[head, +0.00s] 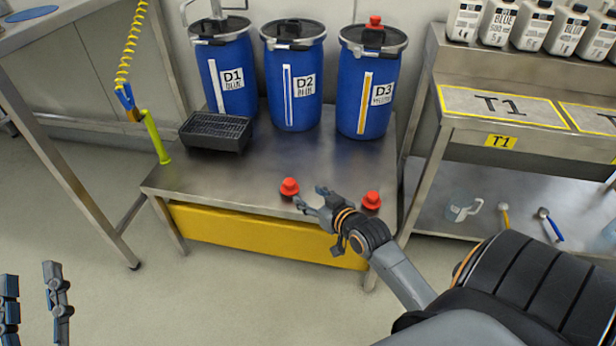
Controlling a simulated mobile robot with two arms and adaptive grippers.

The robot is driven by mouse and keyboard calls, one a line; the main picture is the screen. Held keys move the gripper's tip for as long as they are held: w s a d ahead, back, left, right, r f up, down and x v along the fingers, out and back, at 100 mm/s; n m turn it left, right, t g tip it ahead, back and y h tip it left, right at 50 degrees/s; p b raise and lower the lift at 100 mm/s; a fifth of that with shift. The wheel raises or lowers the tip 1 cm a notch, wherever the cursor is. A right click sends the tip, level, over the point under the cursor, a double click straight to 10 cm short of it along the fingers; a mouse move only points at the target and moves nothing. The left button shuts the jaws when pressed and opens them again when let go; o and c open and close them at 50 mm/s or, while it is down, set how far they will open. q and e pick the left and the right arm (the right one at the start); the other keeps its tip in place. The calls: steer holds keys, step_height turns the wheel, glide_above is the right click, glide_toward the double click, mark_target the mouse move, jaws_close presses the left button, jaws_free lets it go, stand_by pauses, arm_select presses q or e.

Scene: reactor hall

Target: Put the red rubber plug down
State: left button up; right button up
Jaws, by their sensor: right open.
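One red rubber plug (289,187) stands upright on the steel bench near its front edge. A second red plug (371,201) stands further right, just behind my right wrist. A third red plug (375,22) sits on the lid of drum D3 (362,95). My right gripper (309,197) is open and empty at the bench's front edge. Its fingertips are just right of and below the first plug in the picture; whether they touch it I cannot tell. My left gripper (31,278) is open and empty at the lower left, over the floor, its fingers spread apart.
Blue drums D1 (231,80) and D2 (308,95) stand along the back of the bench (225,185). A black grated tray (215,132) is at its left. A steel T1 table (500,115) with white bottles stands right. The bench's middle is clear.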

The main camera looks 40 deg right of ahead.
steer(key=s+a+r+n+t+y, duration=0.2)
steer(key=s+a+r+t+y, duration=0.1)
steer(key=a+r, duration=0.9)
steer(key=s+a+r+n+t+y, duration=0.1)
steer(key=s+a+r+t+y, duration=0.3)
steer(key=a+r, duration=0.7)
steer(key=shift+s+a+r+n+t, duration=0.3)
steer(key=shift+s+a+r+n, duration=0.1)
steer(key=shift+r, duration=0.45)
